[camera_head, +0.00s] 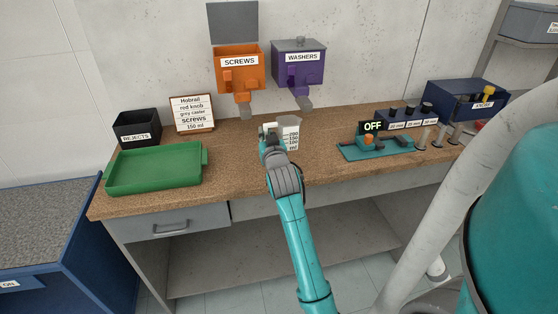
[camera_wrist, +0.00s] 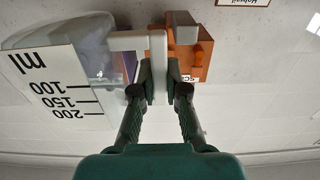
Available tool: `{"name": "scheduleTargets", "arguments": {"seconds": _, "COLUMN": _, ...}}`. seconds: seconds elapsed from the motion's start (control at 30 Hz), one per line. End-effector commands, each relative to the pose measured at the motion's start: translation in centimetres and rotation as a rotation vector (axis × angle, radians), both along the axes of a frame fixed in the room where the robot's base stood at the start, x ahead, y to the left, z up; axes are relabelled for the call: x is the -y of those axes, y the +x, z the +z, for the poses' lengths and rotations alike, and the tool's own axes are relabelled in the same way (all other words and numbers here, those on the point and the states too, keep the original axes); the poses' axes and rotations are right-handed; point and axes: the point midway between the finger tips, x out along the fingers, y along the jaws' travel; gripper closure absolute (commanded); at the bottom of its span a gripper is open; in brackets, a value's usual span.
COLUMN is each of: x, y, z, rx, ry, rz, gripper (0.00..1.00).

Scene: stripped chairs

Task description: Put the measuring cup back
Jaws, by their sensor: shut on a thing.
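The measuring cup (camera_head: 291,133) is a pale, clear-walled cup with a white label marked 200, 150, 100 and ml. It is upright at the middle of the bench, in front of the dispensers. My gripper (camera_head: 268,137) is at its left side. In the wrist view, which is upside down, my gripper (camera_wrist: 159,88) is shut on the cup's white handle, and the cup (camera_wrist: 62,82) fills the left side. I cannot tell whether its base touches the bench, nor what is inside.
An orange SCREWS dispenser (camera_head: 238,66) and purple WASHERS dispenser (camera_head: 298,68) hang behind. A green tray (camera_head: 155,168), black REJECTS bin (camera_head: 137,128) and order card (camera_head: 192,113) are left. A teal fixture (camera_head: 375,146) with an OFF sign and a blue box (camera_head: 466,100) are right.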

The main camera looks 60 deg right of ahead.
Motion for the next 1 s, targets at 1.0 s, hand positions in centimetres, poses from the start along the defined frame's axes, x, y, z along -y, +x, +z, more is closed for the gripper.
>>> {"name": "scheduleTargets", "arguments": {"seconds": 1.0, "x": 0.0, "y": 0.0, "z": -9.4, "rx": 0.0, "ry": 0.0, "rz": 0.001, "gripper": 1.0}}
